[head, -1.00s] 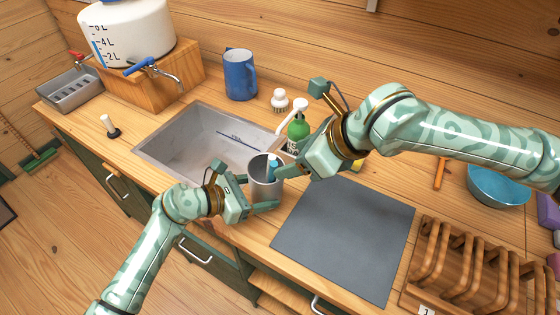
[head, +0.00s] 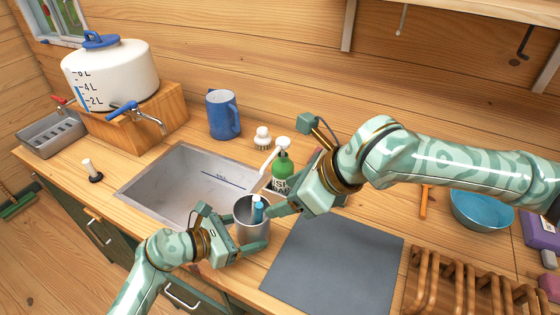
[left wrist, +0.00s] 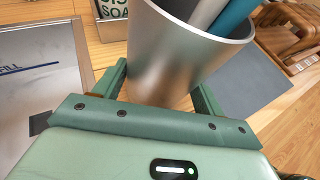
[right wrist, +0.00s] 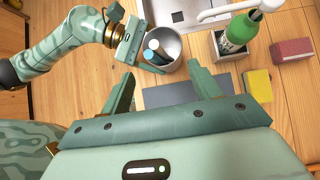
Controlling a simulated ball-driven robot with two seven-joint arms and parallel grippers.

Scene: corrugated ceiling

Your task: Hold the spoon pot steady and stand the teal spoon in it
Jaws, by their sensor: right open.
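The spoon pot (head: 247,234), a plain metal cylinder, stands upright on the counter between the sink and the grey mat. My left gripper (head: 251,229) has one finger on each side of it; in the left wrist view the pot (left wrist: 175,60) fills the space between the fingers. The teal spoon (head: 259,213) stands leaning inside the pot, handle up; its handle (left wrist: 234,16) shows beside grey handles in the left wrist view. My right gripper (right wrist: 160,82) is open and empty, just right of and above the pot. The spoon's lower end is hidden inside the pot.
The sink (head: 185,185) lies left of the pot. A green soap bottle (head: 283,172) stands close behind my right gripper. The grey mat (head: 335,262) is bare, with a wooden rack (head: 470,285) to its right. A blue jug (head: 222,115) stands behind.

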